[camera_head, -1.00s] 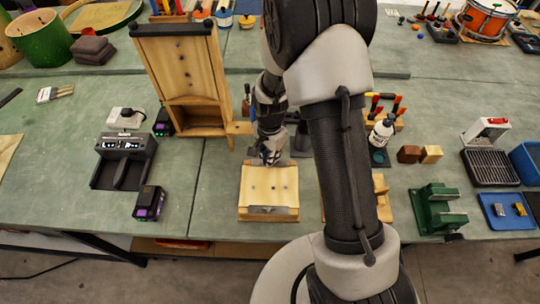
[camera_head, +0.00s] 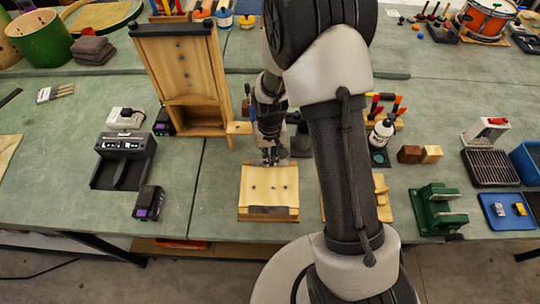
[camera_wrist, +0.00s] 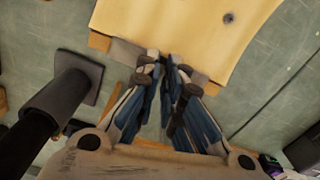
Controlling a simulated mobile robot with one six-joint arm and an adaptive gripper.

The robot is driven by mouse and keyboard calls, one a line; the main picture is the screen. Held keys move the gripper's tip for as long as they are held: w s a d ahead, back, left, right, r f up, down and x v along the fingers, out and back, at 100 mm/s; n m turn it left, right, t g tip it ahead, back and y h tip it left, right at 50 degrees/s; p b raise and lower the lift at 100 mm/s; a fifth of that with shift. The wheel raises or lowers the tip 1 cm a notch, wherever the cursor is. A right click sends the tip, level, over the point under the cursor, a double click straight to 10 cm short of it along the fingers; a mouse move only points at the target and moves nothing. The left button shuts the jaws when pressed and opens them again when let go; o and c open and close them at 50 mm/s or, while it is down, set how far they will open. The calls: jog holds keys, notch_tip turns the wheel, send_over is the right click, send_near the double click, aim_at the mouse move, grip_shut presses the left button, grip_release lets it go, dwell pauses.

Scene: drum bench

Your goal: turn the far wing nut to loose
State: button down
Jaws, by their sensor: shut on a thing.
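A light wooden block (camera_head: 268,186) with small dark dots on its top sits near the front of the bench. It also shows at the top of the wrist view (camera_wrist: 185,22), with a grey metal plate (camera_wrist: 125,52) along its edge. My gripper (camera_head: 270,162) points down at the block's far edge. In the wrist view my gripper (camera_wrist: 163,62) has its blue-grey fingers close together beside the plate. It is shut on the far wing nut, which the fingertips hide almost fully, so I cannot tell which way its wings lie.
A tall wooden frame (camera_head: 190,75) stands behind and left of the block. A black charger (camera_head: 123,160) and a battery (camera_head: 149,203) lie to the left. A white bottle (camera_head: 381,132) and a green vise-like tool (camera_head: 437,208) are to the right.

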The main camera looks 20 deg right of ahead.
jog(key=n, duration=0.4)
jog(key=shift+n, duration=0.4)
jog(key=n, duration=0.3)
jog(key=shift+n, duration=0.3)
jog(key=n, duration=1.2)
jog(key=shift+n, duration=0.3)
jog(key=n, duration=0.3)
jog(key=shift+n, duration=0.4)
jog(key=n, duration=0.4)
jog(key=shift+n, duration=1.8)
